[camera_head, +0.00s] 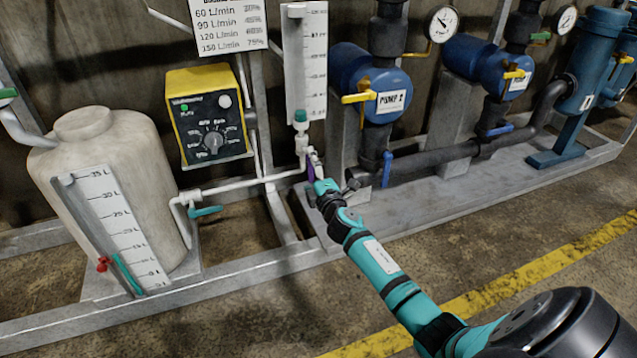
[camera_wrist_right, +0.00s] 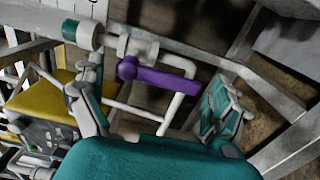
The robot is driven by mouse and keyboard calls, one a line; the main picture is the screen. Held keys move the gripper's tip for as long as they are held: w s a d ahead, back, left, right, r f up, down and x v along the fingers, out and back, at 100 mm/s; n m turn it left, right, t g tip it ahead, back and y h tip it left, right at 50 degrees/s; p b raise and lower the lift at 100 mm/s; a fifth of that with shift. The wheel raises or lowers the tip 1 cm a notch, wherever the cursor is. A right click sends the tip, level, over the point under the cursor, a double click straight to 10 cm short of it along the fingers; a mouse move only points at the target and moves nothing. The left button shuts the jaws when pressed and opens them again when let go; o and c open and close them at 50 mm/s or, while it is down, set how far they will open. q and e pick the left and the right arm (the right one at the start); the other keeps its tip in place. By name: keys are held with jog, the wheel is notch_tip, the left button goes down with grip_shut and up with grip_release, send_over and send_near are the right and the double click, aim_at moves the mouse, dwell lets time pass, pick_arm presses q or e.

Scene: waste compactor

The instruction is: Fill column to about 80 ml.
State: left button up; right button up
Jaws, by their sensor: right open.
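The graduated column (camera_head: 306,65) stands upright on the wall behind the frame, with a white scale board. A teal fitting (camera_head: 300,116) sits at its foot. No liquid level can be made out in it. Below it is a valve with a purple handle (camera_head: 310,170), also seen in the wrist view (camera_wrist_right: 160,83) on white pipework (camera_wrist_right: 138,46). My right gripper (camera_head: 320,180) reaches up to this valve. In the wrist view its fingers (camera_wrist_right: 152,98) are open, spread apart on either side of the purple handle. My left gripper is not in view.
A white tank (camera_head: 100,150) with a litre scale stands at left. A yellow control box (camera_head: 207,115) hangs beside it. White pipe (camera_head: 235,187) with a teal-handled valve (camera_head: 206,211) runs low. Blue pumps (camera_head: 362,80) and dark pipes (camera_head: 430,158) lie right of the column.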

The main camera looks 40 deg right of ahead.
jog(key=v, duration=1.1)
jog(key=shift+a, duration=0.2)
